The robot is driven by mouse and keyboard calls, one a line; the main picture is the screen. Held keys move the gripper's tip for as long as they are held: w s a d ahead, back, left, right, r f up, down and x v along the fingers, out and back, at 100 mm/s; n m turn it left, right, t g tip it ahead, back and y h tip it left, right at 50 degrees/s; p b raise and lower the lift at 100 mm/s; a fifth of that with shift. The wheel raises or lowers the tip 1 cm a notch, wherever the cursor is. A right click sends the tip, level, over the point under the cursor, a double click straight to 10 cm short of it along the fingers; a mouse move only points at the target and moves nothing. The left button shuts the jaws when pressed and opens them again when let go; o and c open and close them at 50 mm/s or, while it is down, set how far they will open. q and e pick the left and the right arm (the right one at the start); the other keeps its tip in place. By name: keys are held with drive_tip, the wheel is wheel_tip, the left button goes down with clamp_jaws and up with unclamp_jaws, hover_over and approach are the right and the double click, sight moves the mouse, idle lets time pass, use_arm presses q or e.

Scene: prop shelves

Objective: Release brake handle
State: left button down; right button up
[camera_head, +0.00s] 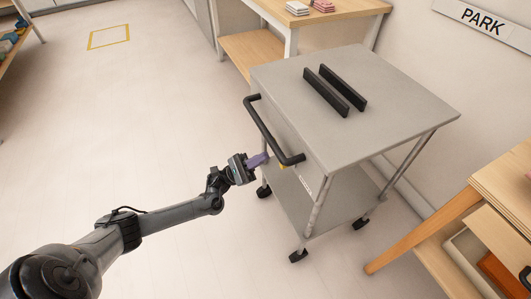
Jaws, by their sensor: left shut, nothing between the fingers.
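A grey wheeled cart (388,97) stands right of centre with a black bar handle (270,134) on its near left side. A small yellow piece (282,167) shows just under the handle's lower end; it is too small to tell whether it is the brake handle. My left gripper (264,158), with purple fingers, is shut and empty. It is at the cart's left side, below and beside the bar handle, close to the yellow piece. I cannot tell whether it touches anything. My right gripper is not in view.
Two black bars (334,90) lie on the cart top. A wooden table (345,12) stands behind, and a wooden unit with a drawer (480,225) stands at the right. A PARK sign (482,18) is on the wall. The floor at left is clear, with a yellow marked square (109,37).

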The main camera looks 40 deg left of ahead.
use_arm(q)
drive_tip(key=r, duration=0.1)
drive_tip(key=d+r, duration=0.1)
drive_tip(key=r, duration=0.1)
drive_tip(key=d+r, duration=0.1)
drive_tip(key=shift+r, duration=0.2)
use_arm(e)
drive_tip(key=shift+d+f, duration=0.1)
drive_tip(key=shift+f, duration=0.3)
